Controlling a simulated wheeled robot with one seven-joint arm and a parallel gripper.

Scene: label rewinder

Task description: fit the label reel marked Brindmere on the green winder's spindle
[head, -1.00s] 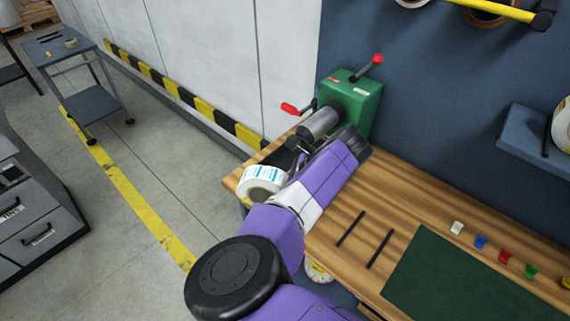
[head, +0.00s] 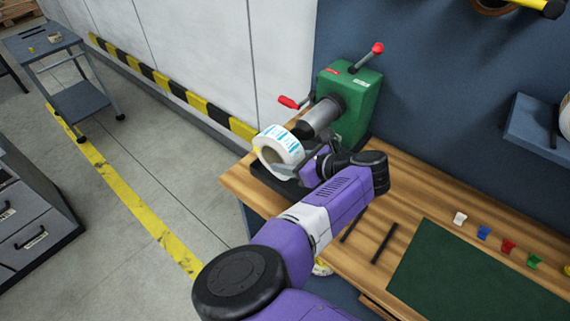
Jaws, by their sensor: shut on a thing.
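A white label reel with teal print (head: 280,145) is held up at the left end of the bench, in front of the spindle. Any name on it is too small to read. My gripper (head: 303,160) is shut on the reel's right side, its fingers partly hidden by the reel and my wrist. The green winder (head: 347,100) stands at the back of the bench, with a grey cylindrical spindle (head: 322,115) pointing toward the front left. The reel overlaps the spindle's front end in the picture; I cannot tell whether they touch.
A red-knobbed lever (head: 289,102) sticks out left of the spindle, and another (head: 376,48) rises on top. The wooden bench (head: 405,190) carries two dark bars (head: 378,243), a green mat (head: 470,275) and several coloured clips. A wall shelf (head: 532,130) is at right.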

